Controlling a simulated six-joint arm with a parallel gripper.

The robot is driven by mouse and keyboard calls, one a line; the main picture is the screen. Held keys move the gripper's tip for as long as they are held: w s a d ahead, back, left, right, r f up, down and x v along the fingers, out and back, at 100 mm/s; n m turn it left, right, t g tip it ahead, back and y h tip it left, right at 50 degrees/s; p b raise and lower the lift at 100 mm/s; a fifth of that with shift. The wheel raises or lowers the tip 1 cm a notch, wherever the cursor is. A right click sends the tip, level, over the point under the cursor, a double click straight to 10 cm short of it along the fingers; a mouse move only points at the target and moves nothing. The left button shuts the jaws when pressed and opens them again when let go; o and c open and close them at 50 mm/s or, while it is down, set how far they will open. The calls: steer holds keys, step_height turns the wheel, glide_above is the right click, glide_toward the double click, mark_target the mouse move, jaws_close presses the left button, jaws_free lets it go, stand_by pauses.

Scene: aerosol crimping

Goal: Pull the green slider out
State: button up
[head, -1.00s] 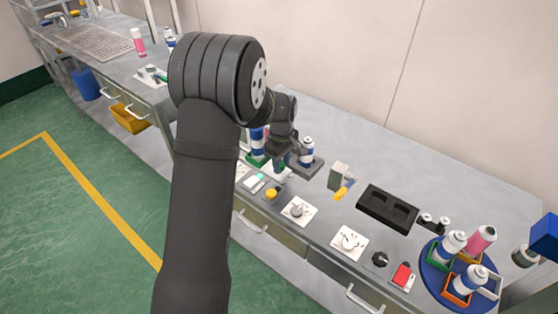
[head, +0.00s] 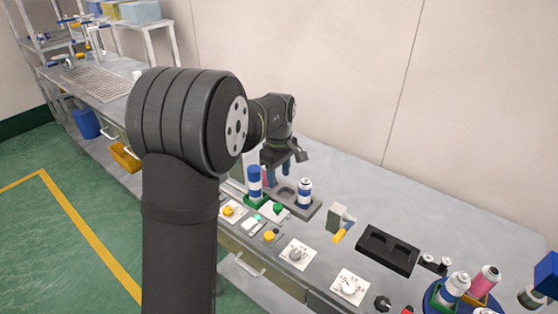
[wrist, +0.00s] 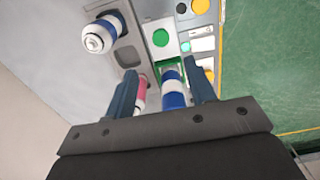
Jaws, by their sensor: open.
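A green holder (head: 257,200) stands at the bench's front side, left of the grey two-well tray, with a blue-and-white can (head: 255,181) upright in it. In the wrist view, a green edge (wrist: 176,66) of the holder shows behind the can (wrist: 173,90). A green round button (head: 278,208) on a white plate is beside it; it also shows in the wrist view (wrist: 160,38). I cannot tell for certain which green part is the slider. My gripper (wrist: 163,85) is open and empty, its blue fingers pointing toward the can. A pink can (wrist: 140,98) shows near its left finger.
The grey tray (head: 318,204) holds another blue-and-white can (head: 304,194). Several knob and button plates line the front edge. The bench behind is clear.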

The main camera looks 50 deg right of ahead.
step_height(320, 180, up, 5)
glide_above(279, 206)
steer(key=shift+s+a, duration=0.1)
steer(key=shift+f, duration=0.1)
stand_by(0.6)
step_height(279, 206, down, 17)
steer(key=shift+f, duration=0.15)
stand_by(0.4)
stand_by(1.4)
